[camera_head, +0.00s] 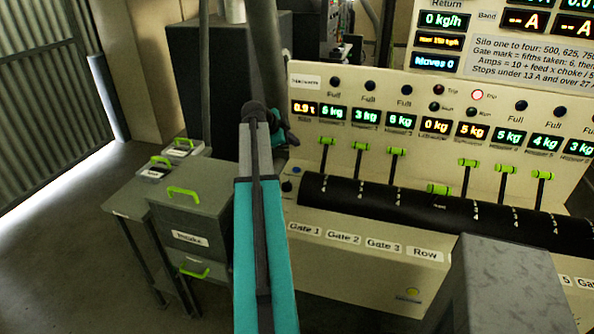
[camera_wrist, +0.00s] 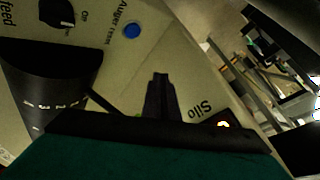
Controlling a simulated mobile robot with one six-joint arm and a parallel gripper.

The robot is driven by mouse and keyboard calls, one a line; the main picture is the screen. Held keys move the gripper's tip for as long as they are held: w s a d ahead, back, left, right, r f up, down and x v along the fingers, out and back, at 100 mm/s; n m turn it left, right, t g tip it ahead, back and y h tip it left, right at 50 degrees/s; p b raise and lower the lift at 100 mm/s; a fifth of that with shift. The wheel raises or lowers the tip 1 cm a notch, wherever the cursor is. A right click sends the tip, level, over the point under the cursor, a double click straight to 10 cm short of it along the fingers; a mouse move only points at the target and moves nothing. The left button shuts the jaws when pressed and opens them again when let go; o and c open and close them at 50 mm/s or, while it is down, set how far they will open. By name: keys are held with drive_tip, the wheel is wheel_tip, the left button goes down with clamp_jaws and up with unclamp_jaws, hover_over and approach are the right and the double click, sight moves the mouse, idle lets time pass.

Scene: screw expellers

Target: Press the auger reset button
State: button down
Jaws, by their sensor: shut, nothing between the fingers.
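The auger reset button is a round blue button (camera_wrist: 132,30) on the cream panel in the wrist view, beside upside-down lettering that reads "Auger rese…". In the head view a small blue button (camera_head: 287,187) sits at the panel's lower left edge, just right of my arm. My gripper (camera_wrist: 160,78) shows in the wrist view as dark fingers, shut and empty. Its tips are below and to the right of the blue button in that picture, apart from it. In the head view my gripper is mostly hidden behind my teal and grey arm.
A black knob (camera_wrist: 57,13) marked "Off" is near the button. A black curved drum (camera_head: 400,205) with several green-handled levers projects from the panel (camera_head: 350,260). A grey cabinet (camera_head: 192,215) with green handles stands left of my arm. Floor at far left is clear.

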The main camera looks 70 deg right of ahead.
drive_tip(key=b, duration=0.1)
hover_over(294, 170)
drive_tip(key=shift+a+f, duration=0.15)
drive_tip(key=shift+f, duration=2.65)
drive_tip(key=shift+f+b, duration=1.35)
drive_tip(key=shift+f, duration=0.15)
drive_tip(key=shift+f+b, duration=0.9)
drive_tip(key=shift+b, duration=0.25)
drive_tip(key=shift+r, duration=0.85)
drive_tip(key=shift+r, duration=0.15)
drive_tip(key=shift+r+p, duration=0.65)
drive_tip(key=shift+r, duration=1.75)
